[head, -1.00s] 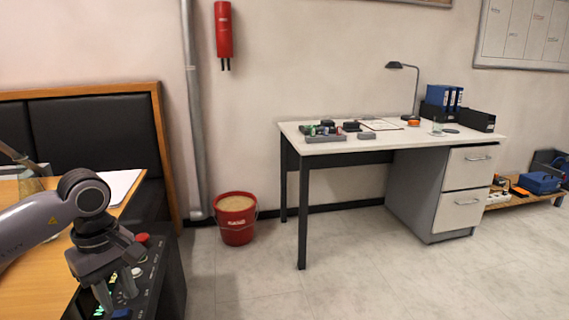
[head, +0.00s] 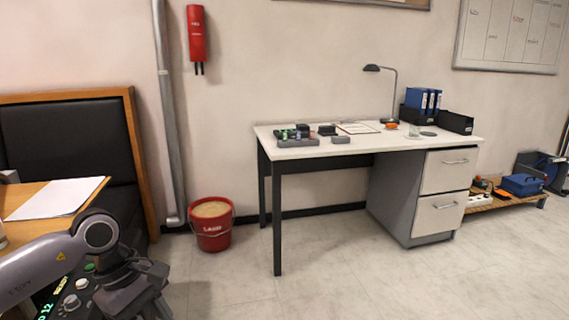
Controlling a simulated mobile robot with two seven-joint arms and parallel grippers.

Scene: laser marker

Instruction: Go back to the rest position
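My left arm comes in from the left edge of the head view. My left gripper (head: 140,300) is at the lower left, in front of a dark control panel (head: 72,285) with knobs, buttons and a green display. The gripper points down and its fingertips are cut off by the bottom edge, so I cannot tell whether it is open or shut. I see no object in it. My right gripper is not in view.
A white desk (head: 330,149) with a lamp, binders and small items stands across the room. A red bucket (head: 211,228) of sand is on the floor beside it. A wooden table (head: 28,225) and a black bench (head: 70,140) are at left. The floor between is clear.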

